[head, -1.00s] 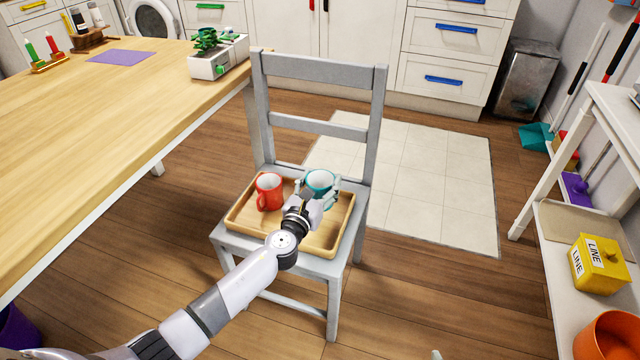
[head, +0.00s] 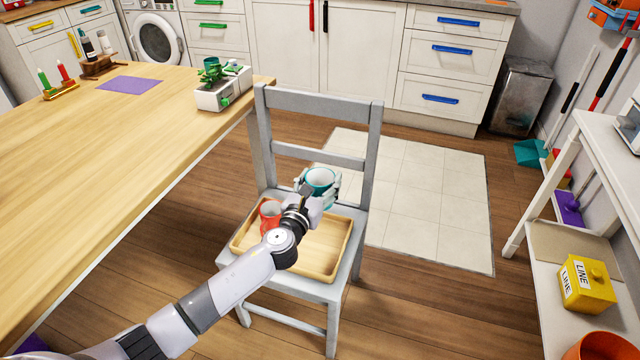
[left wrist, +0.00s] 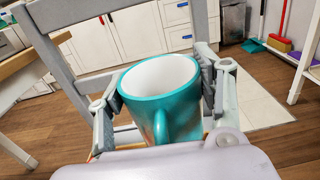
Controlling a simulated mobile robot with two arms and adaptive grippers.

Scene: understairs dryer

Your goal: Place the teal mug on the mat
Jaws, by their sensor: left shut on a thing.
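The teal mug (head: 319,179) is held upright by my left gripper (head: 318,188), above the back of the wooden tray (head: 325,262) on the grey chair. In the left wrist view the fingers (left wrist: 160,95) close on both sides of the mug (left wrist: 178,98). Its white inside looks empty, and its handle points toward the wrist. The purple mat (head: 129,84) lies flat and bare on the far part of the wooden table, left of the chair. My right gripper is not in view.
A red mug (head: 269,213) stands in the tray, partly hidden by my left arm. The chair back (head: 318,103) rises behind the held mug. On the table (head: 90,160), a white planter (head: 222,92) stands near the right corner, with candles and bottles near the mat. The table's near part is clear.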

